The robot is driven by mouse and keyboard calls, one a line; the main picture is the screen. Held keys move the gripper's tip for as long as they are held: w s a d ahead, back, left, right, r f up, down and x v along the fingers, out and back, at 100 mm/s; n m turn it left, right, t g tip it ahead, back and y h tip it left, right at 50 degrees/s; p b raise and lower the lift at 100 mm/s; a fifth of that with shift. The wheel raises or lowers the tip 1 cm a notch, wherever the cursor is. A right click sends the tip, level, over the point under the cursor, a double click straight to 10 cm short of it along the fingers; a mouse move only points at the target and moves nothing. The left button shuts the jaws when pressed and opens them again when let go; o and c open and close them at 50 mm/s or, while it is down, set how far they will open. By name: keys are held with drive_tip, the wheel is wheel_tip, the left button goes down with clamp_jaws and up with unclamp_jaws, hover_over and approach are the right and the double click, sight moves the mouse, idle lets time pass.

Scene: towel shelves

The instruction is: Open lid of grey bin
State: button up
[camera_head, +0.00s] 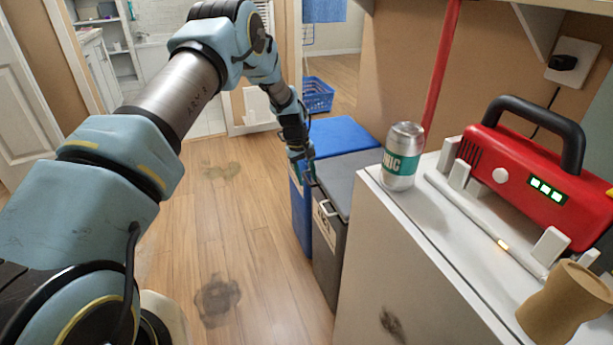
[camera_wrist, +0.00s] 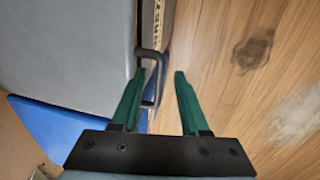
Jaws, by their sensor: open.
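The grey bin (camera_head: 327,230) stands on the floor against the white cabinet, and its flat grey lid (camera_head: 345,180) is shut. In the wrist view the lid (camera_wrist: 65,45) fills the upper left. A dark bracket-shaped handle (camera_wrist: 160,72) sticks out from the lid's edge. My gripper (camera_head: 309,178) is at the bin's front lid edge. In the wrist view my gripper (camera_wrist: 160,74) has its two green fingers apart and empty, with the outer bar of the handle showing between them. I cannot tell whether a finger touches the handle.
A blue bin (camera_head: 340,137) stands right beside the grey bin, on its far side. On the white cabinet (camera_head: 400,255) are a can (camera_head: 403,157), a red device (camera_head: 535,175) and a tan cup (camera_head: 563,302). The wooden floor (camera_head: 235,250) left of the bins is clear but stained.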

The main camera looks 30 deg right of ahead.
clamp_jaws()
idle(1.3)
